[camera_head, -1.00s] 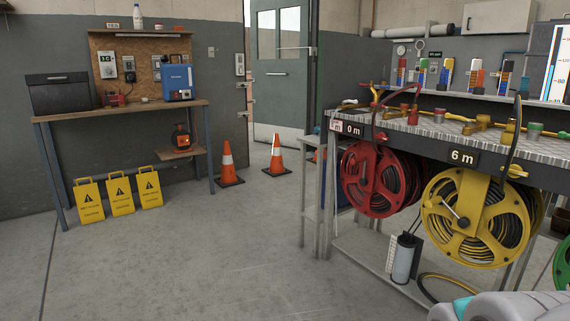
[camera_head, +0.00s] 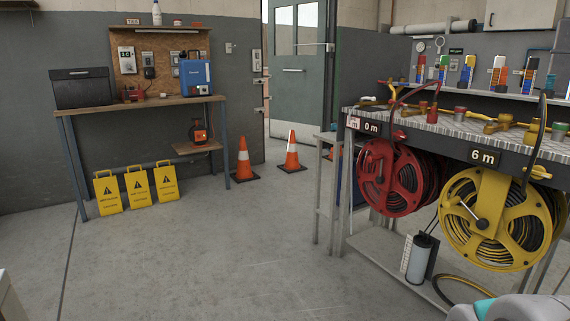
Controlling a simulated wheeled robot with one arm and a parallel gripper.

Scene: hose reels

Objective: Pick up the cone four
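Two orange-and-white traffic cones stand upright on the floor by the doorway. The left cone (camera_head: 243,160) is beside the wooden table's right leg, and the right cone (camera_head: 292,153) is in front of the door opening. A small orange patch (camera_head: 334,153) shows behind the bench leg, mostly hidden; I cannot tell if it is another cone. No number can be read on any cone. A grey and teal part of my own arm shows at the bottom right. My gripper's fingers are not in view.
A metal bench (camera_head: 440,143) with a red hose reel (camera_head: 391,178) and a yellow hose reel (camera_head: 497,219) stands at the right. Yellow caution signs (camera_head: 137,189) stand below the wooden table (camera_head: 140,105) at the left. The floor between is clear.

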